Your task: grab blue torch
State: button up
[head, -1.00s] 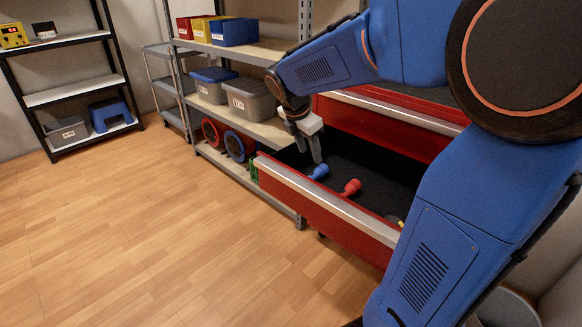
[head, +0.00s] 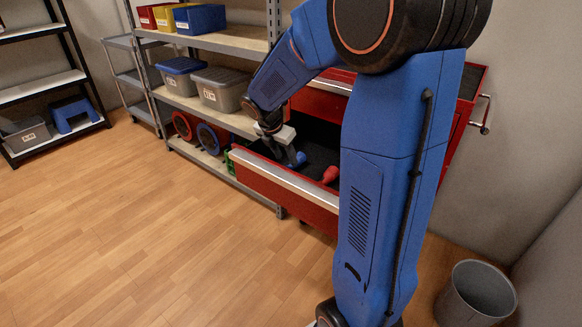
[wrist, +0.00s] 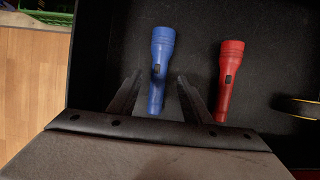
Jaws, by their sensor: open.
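The blue torch (wrist: 161,65) lies in the open drawer, its handle end between the spread fingers of my gripper (wrist: 156,92) in the wrist view. The fingers stand apart on either side of it, and I see a gap on each side. The red torch (wrist: 230,80) lies to the right of the blue one, outside the right finger.
The red drawer (head: 285,192) is pulled out from the red cabinet, with a dark floor inside. Metal shelving (head: 235,121) with bins stands close left of the drawer. The wooden floor in front is clear.

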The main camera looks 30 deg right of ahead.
aim_at(289, 167)
jog(key=shift+w+d+x, duration=0.1)
jog(key=shift+d+x, duration=0.05)
jog(key=shift+x, duration=1.3)
jog(key=shift+w+d+x, duration=0.1)
jog(key=shift+x, duration=1.35)
jog(key=shift+r, duration=0.15)
grip_shut()
